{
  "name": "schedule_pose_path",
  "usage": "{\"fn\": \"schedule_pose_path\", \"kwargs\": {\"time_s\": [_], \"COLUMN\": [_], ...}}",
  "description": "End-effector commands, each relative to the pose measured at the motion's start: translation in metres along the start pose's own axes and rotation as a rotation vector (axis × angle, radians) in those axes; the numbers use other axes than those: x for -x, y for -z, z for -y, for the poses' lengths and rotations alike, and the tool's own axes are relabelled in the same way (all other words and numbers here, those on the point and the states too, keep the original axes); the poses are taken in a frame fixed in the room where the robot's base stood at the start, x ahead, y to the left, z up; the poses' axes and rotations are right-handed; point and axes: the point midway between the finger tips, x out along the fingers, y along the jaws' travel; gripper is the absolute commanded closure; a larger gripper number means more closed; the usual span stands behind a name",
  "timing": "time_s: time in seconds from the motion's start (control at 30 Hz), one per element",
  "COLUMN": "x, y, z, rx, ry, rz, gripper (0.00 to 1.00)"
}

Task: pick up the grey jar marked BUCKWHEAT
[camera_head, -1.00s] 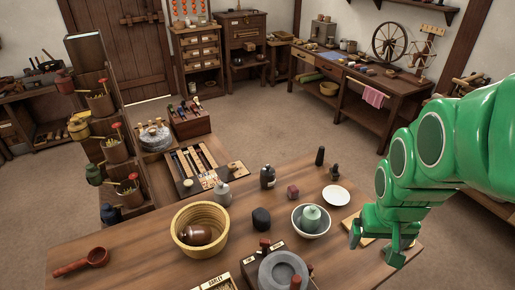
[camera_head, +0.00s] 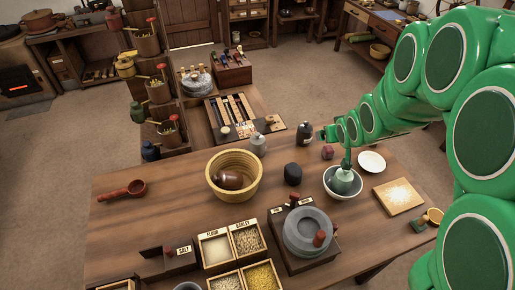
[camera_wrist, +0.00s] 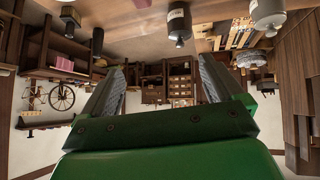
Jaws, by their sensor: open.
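I cannot read BUCKWHEAT on either jar. My gripper (camera_head: 328,133) is open and empty, above the table just right of the charcoal jar in the picture. In the wrist view its two fingers (camera_wrist: 160,88) are spread, with nothing between them.
The basket (camera_head: 234,193) holds a brown jar. The table's left front is mostly clear.

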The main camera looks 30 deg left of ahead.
Motion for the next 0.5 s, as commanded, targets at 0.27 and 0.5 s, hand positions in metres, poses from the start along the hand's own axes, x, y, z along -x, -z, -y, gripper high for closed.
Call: {"fn": "schedule_pose_path", "kwargs": {"time_s": [0.27,0.5], "x": [-0.058,-0.094], "y": [0.032,0.048], "z": [0.068,0.136], "rx": [0.073,0.111], "ry": [0.126,0.254], "rz": [-0.189,-0.347], "gripper": [0.06,0.06]}}
